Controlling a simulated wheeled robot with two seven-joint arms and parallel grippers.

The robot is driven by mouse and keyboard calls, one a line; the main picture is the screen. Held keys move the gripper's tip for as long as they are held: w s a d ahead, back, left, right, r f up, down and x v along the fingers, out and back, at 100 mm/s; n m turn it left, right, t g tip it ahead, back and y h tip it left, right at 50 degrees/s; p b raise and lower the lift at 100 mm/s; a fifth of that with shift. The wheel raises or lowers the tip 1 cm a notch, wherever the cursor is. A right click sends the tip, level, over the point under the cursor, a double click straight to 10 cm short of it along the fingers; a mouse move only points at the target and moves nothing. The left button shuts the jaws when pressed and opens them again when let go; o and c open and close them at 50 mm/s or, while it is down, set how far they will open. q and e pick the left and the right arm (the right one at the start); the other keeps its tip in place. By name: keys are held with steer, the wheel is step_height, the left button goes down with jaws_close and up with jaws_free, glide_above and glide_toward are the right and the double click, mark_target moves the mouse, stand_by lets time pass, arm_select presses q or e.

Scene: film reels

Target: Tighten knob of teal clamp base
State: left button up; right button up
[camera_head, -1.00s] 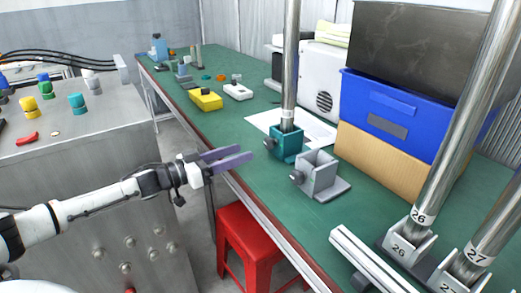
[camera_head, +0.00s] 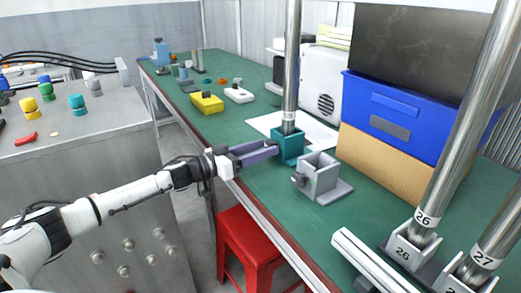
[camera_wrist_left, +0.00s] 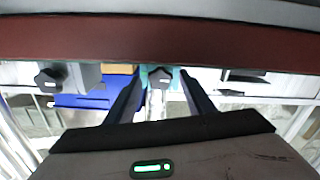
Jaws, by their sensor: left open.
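The teal clamp base (camera_head: 291,147) stands on the green bench and holds an upright metal pole (camera_head: 291,65). Its dark knob (camera_wrist_left: 160,77) shows in the left wrist view between the two fingers, with teal (camera_wrist_left: 176,80) behind it. In the head view the fingers mostly cover the knob. My left gripper (camera_head: 272,148) is open, its purple-grey fingers reaching over the bench edge to the knob side of the base. It also shows in the left wrist view (camera_wrist_left: 160,74). I cannot tell whether a finger touches the knob. My right gripper is out of view.
A grey clamp base (camera_head: 318,178) with its own dark knob stands close to the right. A white sheet (camera_head: 262,122) lies behind the teal base. A blue bin (camera_head: 390,115) is further right. A red stool (camera_head: 250,240) stands below the bench edge (camera_head: 262,213).

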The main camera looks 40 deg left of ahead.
arm_select(q)
steer(key=c, duration=1.1)
